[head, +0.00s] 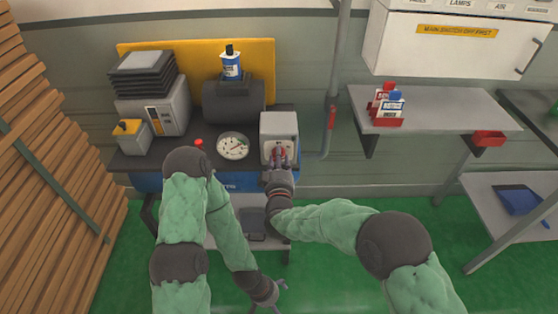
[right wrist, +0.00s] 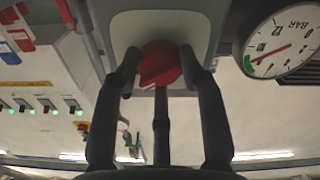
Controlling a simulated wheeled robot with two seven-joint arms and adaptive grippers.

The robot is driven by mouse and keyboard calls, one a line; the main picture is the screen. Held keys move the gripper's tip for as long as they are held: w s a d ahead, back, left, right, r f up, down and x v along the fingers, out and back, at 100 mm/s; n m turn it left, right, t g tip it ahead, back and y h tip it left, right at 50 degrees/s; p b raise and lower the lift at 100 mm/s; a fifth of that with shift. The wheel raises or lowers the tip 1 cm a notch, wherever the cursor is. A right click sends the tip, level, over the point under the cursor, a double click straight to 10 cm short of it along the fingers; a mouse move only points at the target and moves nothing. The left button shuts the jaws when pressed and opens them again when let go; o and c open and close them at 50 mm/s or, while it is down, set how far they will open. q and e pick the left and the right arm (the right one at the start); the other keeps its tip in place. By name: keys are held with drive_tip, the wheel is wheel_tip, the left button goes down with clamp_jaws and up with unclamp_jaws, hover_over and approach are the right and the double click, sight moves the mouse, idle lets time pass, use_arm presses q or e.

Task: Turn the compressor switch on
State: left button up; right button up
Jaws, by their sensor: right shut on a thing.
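The compressor switch is a red rotary knob (right wrist: 160,64) on a light grey box (head: 279,126) at the right end of the compressor bench. My right gripper (head: 279,160) reaches up to the front of this box. In the right wrist view its dark fingers (right wrist: 160,85) are closed around the knob, with the knob between their tips. The knob also shows in part in the head view (head: 277,152), mostly hidden by the gripper. My left gripper (head: 271,296) hangs low in front of the bench, over the green floor, with its fingers apart and empty.
A round pressure gauge (head: 233,146) sits left of the switch box; it also shows in the right wrist view (right wrist: 284,46). A blue bottle (head: 231,65) stands on a dark tank (head: 233,101). A vertical pipe (head: 336,80) and a grey shelf (head: 436,108) are to the right.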

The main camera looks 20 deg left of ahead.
drive_tip(key=shift+m, duration=0.4)
drive_tip(key=o, duration=1.2)
drive_tip(key=shift+c, duration=0.2)
drive_tip(key=v, duration=1.2)
